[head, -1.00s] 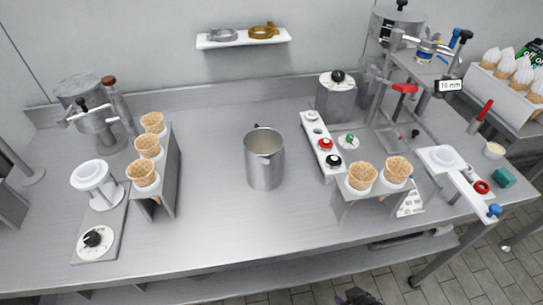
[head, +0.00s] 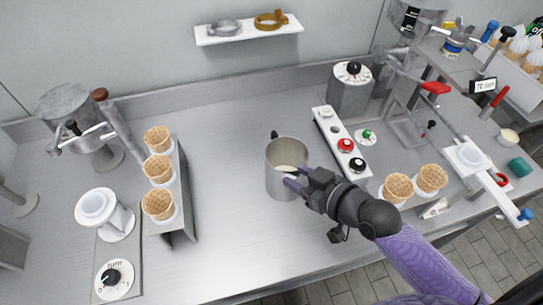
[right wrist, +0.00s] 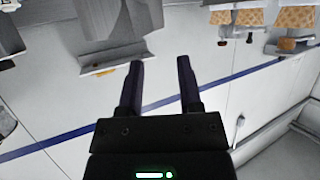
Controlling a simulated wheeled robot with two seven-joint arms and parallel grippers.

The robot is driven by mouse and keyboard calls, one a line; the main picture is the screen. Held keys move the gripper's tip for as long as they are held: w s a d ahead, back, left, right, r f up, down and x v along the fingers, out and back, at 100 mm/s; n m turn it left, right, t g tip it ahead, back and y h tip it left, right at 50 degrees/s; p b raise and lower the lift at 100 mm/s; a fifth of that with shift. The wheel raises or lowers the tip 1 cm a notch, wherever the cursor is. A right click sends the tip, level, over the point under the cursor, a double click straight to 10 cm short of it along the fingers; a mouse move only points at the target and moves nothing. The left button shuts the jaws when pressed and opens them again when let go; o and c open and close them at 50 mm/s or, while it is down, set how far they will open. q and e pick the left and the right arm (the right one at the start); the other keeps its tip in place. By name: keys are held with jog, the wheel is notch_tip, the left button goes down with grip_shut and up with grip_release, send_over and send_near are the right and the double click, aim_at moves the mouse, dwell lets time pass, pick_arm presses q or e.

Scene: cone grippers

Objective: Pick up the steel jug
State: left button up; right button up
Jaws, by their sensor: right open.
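The steel jug (head: 283,150) stands upright on the steel worktop in the middle of the head view. Its dark handle tip (head: 274,134) shows at its far side, and a pale cream surface shows inside it. My right gripper (head: 290,177) is open, with its fingertips overlapping the jug's near right side in the head view. Whether they touch the jug I cannot tell. In the right wrist view the two fingers (right wrist: 160,75) are apart with nothing between them. I cannot make out the jug there. My left gripper is not in view.
A white button panel (head: 341,142) and a cone stand with two waffle cones (head: 398,187) are close to my right arm. Another cone stand (head: 180,205) is left of the jug. The worktop between that stand and the jug is clear.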

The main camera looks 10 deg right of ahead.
aim_at(274, 167)
jog(key=b+x, duration=0.1)
jog(key=x, duration=0.6)
jog(key=shift+w+f+b, duration=0.15)
jog(key=shift+f+b, duration=0.1)
jog(key=shift+b, duration=0.1)
jog(key=shift+w+a, duration=0.2)
grip_shut()
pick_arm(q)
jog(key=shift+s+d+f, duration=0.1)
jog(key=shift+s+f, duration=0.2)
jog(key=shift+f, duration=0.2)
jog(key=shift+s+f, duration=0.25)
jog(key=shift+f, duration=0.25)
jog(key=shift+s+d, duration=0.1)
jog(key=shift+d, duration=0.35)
pick_arm(e)
jog(key=shift+s+f, duration=0.1)
jog(key=shift+f, duration=0.05)
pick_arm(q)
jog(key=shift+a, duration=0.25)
